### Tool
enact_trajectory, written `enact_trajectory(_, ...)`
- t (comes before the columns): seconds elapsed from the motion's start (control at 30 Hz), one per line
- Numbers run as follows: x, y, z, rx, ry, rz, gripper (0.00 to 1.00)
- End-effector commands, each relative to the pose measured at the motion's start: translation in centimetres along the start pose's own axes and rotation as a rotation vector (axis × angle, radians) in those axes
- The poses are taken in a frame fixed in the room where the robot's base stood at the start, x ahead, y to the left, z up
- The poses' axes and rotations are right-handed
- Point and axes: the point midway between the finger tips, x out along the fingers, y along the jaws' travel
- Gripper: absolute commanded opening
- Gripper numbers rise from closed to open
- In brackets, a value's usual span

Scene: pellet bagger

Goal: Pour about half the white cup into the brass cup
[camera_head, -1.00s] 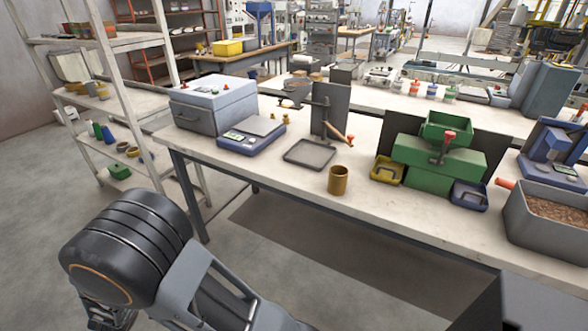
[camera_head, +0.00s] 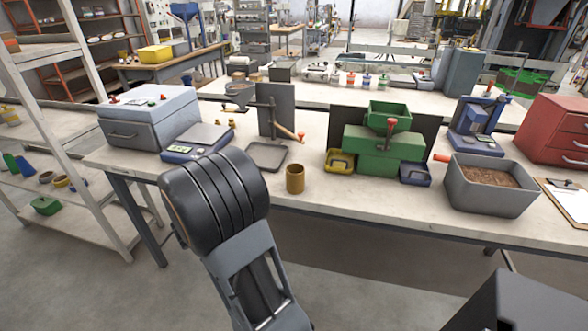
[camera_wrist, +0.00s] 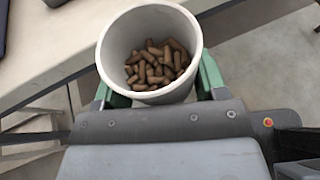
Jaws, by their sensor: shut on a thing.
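The white cup (camera_wrist: 111,52) is in my gripper (camera_wrist: 155,95) in the wrist view, with the green fingers shut on its two sides. The cup looks upright and holds brown pellets (camera_wrist: 155,65) at its bottom. The brass cup (camera_head: 295,179) stands upright on the workbench near its front edge in the head view. Its inside is too small to make out. In the head view my arm stands in front of the bench, left of the brass cup. My gripper and the white cup are hidden there.
Behind the brass cup are a grey tray (camera_head: 266,155) and an upright dark plate (camera_head: 276,111). A green machine (camera_head: 378,145) with small yellow and blue bins is to its right. A grey bin of pellets (camera_head: 489,200) stands farther right. A blue scale (camera_head: 197,143) is on the left.

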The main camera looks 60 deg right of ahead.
Motion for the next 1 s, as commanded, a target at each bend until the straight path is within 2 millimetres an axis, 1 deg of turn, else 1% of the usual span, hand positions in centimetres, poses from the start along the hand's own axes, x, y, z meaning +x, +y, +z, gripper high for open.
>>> enact_trajectory(0.03,1.5,-1.8,1.3,0.028,-0.001,-0.058,0.40)
enact_trajectory(0.1,3.1,-4.0,2.6,0.057,0.001,-0.130,0.40)
enact_trajectory(0.2,5.0,-7.1,4.2,0.094,0.002,-0.220,0.40)
enact_trajectory(0.3,6.3,-9.8,5.3,0.124,0.004,-0.295,0.40)
enact_trajectory(0.43,7.3,-12.5,6.3,0.152,0.005,-0.366,0.40)
enact_trajectory(0.53,7.7,-13.9,6.8,0.166,0.006,-0.402,0.40)
enact_trajectory(0.67,8.0,-14.8,7.1,0.176,0.007,-0.426,0.40)
enact_trajectory(1.0,8.0,-15.0,7.2,0.177,0.007,-0.431,0.40)
